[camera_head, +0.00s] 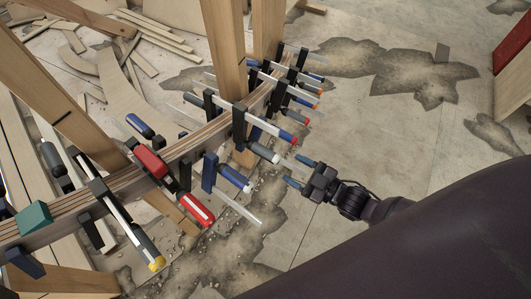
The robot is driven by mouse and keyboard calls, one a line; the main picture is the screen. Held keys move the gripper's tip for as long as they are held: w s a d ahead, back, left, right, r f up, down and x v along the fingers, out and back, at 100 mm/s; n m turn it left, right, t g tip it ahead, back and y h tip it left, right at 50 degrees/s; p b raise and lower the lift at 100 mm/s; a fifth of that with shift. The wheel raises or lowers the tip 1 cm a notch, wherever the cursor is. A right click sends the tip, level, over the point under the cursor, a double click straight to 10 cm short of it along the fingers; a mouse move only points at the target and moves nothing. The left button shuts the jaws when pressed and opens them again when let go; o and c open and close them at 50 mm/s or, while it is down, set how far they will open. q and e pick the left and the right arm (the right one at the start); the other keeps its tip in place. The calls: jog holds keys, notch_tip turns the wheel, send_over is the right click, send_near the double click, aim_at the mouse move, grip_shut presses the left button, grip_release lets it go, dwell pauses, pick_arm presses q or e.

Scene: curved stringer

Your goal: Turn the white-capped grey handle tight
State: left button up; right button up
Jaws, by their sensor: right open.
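My left gripper is not in view.
Several other clamps line the stringer, including a red one (150,161), a blue handle (235,178) just left below, and a red-capped one (287,136) just above. Wooden posts (225,50) rise behind. Loose boards lie at upper left. Open stained floor (400,130) lies to the right.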

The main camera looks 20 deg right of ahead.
aim_at(268, 154)
jog(key=b+x, duration=0.1)
jog(key=x, duration=0.7)
jog(key=shift+w+a, duration=0.25)
jog(key=shift+w, duration=0.05)
jog(key=c, duration=0.9)
